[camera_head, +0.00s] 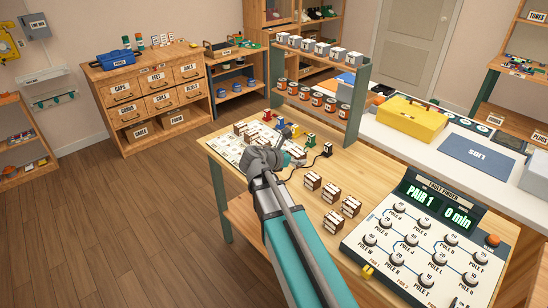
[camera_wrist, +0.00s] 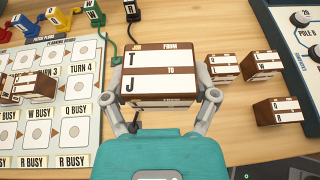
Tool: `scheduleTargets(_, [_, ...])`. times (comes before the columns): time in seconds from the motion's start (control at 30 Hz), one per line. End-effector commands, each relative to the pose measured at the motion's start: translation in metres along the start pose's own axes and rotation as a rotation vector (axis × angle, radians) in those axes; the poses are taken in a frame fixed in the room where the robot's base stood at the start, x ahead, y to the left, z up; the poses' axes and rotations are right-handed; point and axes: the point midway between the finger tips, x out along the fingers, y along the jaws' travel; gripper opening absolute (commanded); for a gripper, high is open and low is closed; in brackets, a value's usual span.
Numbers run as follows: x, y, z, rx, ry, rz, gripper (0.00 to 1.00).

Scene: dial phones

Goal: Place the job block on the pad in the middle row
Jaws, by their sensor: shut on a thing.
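My gripper (camera_wrist: 160,98) is shut on a brown-and-white job block (camera_wrist: 158,72), labelled T in its FROM row and J in its TO row. One finger is on each side of it. In the head view my gripper (camera_head: 270,158) is over the table, near the right edge of the planning board (camera_head: 224,146), and mostly hides the held block. The board also shows in the wrist view (camera_wrist: 93,110), left of the block, with bare pads in rows marked TURN and BUSY. Other brown blocks (camera_wrist: 28,86) lie on the board's left part.
Several loose job blocks (camera_head: 331,193) stand on the table right of my arm. Coloured plugs with cords (camera_wrist: 92,17) line the board's far edge. The fault finder panel (camera_head: 420,245) fills the table's right end. A green-sided shelf (camera_head: 362,92) rises behind.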

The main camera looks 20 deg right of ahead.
Motion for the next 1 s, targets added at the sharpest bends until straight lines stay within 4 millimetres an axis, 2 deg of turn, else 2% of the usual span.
scheduleTargets(0.47, [0.012, -0.007, 0.005, 0.009, 0.000, -0.021, 0.27])
scheduleTargets(0.67, [0.009, 0.007, 0.008, 0.000, 0.000, -0.001, 0.27])
scheduleTargets(1.0, [-0.002, 0.043, 0.011, -0.023, -0.001, 0.057, 0.27])
